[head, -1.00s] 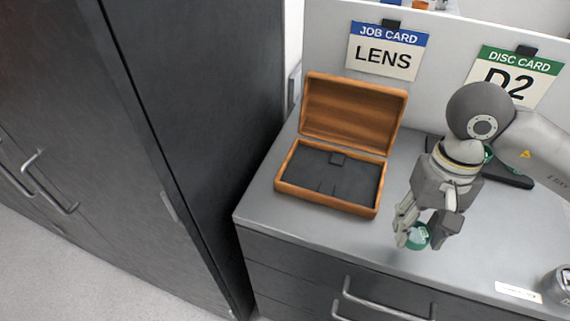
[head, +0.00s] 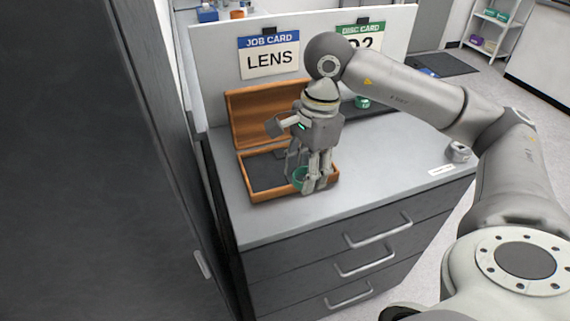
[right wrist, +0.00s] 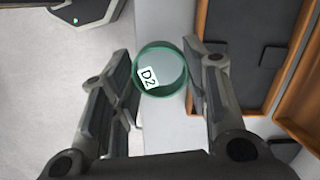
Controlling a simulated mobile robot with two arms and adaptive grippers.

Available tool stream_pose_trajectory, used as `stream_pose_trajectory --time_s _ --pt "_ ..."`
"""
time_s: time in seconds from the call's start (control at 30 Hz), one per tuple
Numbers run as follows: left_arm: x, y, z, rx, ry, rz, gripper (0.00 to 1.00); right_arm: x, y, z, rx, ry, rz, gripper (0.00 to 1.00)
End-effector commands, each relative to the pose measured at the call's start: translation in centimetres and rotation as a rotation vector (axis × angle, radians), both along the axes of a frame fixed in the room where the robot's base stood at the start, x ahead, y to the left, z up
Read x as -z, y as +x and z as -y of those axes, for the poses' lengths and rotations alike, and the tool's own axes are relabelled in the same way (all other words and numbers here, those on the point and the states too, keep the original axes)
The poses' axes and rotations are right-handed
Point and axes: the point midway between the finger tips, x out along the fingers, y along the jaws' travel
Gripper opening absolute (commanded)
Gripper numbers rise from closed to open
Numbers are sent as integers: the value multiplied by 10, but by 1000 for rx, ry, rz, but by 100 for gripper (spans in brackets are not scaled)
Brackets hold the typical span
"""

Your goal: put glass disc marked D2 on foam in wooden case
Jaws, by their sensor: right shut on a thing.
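The glass disc marked D2 (right wrist: 160,72) has a green rim and a white label; it also shows in the head view (head: 298,176). My right gripper (right wrist: 165,80) is shut on it, one finger on each side. In the head view my right gripper (head: 308,182) points down at the front right part of the open wooden case (head: 262,196). The dark foam (head: 262,172) lies in the case and is partly hidden by the gripper. In the right wrist view the disc appears over the grey worktop, beside the case wall and foam (right wrist: 238,45). My left gripper is not in view.
The case lid (head: 240,105) stands open at the back. A panel behind carries the LENS job card (head: 269,58) and the partly hidden D2 disc card (head: 365,42). Another green-rimmed disc (head: 362,102) is behind my arm. A dark cabinet (head: 80,160) stands left.

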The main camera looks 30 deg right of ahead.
Motion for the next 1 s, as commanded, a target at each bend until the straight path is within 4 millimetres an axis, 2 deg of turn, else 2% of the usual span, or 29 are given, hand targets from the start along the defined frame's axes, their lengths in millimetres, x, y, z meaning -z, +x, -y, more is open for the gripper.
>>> stream_pose_trajectory --time_s 0.03,0.17,0.3,0.5,0.6,0.77,0.87,1.0 --pt "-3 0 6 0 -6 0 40 -6 1 12 137 -1 1 19" --pt "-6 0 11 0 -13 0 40 -18 3 37 491 -1 0 19" --pt "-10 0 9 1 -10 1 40 -32 4 64 861 -1 0 19" --pt "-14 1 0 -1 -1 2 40 -50 3 97 1302 0 1 19" --pt "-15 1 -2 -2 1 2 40 -56 2 107 1446 1 -1 19" --pt "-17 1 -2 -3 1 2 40 -61 3 114 1564 1 -3 19" --pt "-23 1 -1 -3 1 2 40 -58 12 107 1579 2 -6 19" --pt "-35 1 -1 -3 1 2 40 -46 37 87 1576 2 -7 19"
